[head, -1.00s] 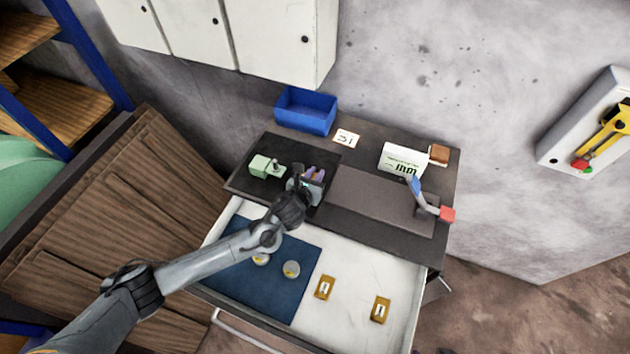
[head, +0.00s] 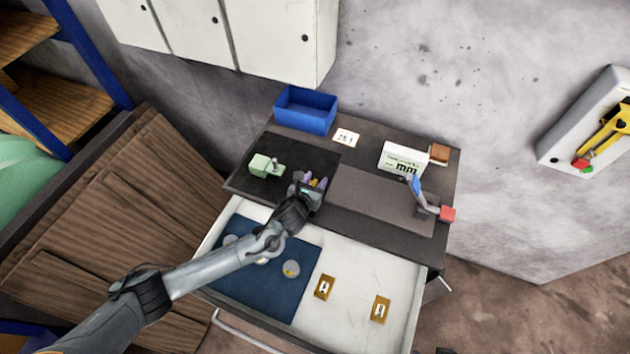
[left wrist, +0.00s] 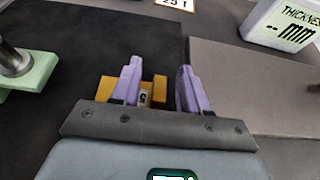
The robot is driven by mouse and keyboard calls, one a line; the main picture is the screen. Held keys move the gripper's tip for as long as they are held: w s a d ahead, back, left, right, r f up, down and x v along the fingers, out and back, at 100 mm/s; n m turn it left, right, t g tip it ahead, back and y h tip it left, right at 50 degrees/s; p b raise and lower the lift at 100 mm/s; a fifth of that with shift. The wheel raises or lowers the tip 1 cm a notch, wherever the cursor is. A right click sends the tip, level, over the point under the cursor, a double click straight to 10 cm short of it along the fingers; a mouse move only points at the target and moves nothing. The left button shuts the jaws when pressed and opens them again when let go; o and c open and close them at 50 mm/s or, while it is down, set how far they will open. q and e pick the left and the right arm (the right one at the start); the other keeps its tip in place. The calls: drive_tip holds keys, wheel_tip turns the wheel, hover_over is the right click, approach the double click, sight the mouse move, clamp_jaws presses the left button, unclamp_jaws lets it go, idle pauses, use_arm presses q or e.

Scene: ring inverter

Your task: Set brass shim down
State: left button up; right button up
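The brass shim (left wrist: 107,90) lies on the dark mat (left wrist: 60,130) in the left wrist view, with a small dark-marked label on it. My left gripper (left wrist: 159,66) has two purple fingers spread apart above it. The shim shows on both sides of the left finger, and a gap separates it from the right finger. In the head view my left gripper (head: 312,182) is over the right part of the black mat (head: 318,159), and its wrist hides most of the shim's area. My right gripper is not in view.
A green fixture with a metal post (head: 265,166) stands left of the gripper. A white thickness display (head: 403,158), a lever with a red end (head: 447,214) and a blue bin (head: 306,110) are on the bench. The open drawer (head: 345,320) holds two brass pieces and several round discs.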

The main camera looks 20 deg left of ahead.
use_arm(q)
drive_tip(key=shift+r, duration=0.2)
drive_tip(key=p+v, duration=0.1)
drive_tip(key=v, duration=1)
drive_tip(key=shift+s+d, duration=0.1)
drive_tip(key=shift+s, duration=0.15)
drive_tip(key=shift+s+d, duration=0.15)
drive_tip(key=shift+s, duration=0.2)
drive_tip(key=s+d+n+g, duration=0.5)
drive_tip(key=s+n, duration=0.6)
drive_tip(key=n, duration=0.5)
drive_tip(key=s+a+n+g, duration=0.2)
drive_tip(key=s+a+n, duration=0.2)
drive_tip(key=s+n, duration=0.3)
drive_tip(key=s+a+r+n+g, duration=0.1)
drive_tip(key=s+a+n+g, duration=0.1)
drive_tip(key=s+a+n, duration=0.3)
drive_tip(key=s+n, duration=0.3)
drive_tip(key=n, duration=0.3)
drive_tip(key=shift+s+a+r+n+g+y, duration=0.2)
drive_tip(key=shift+s+n+g+y, duration=0.1)
drive_tip(key=shift+n+g+y, duration=0.1)
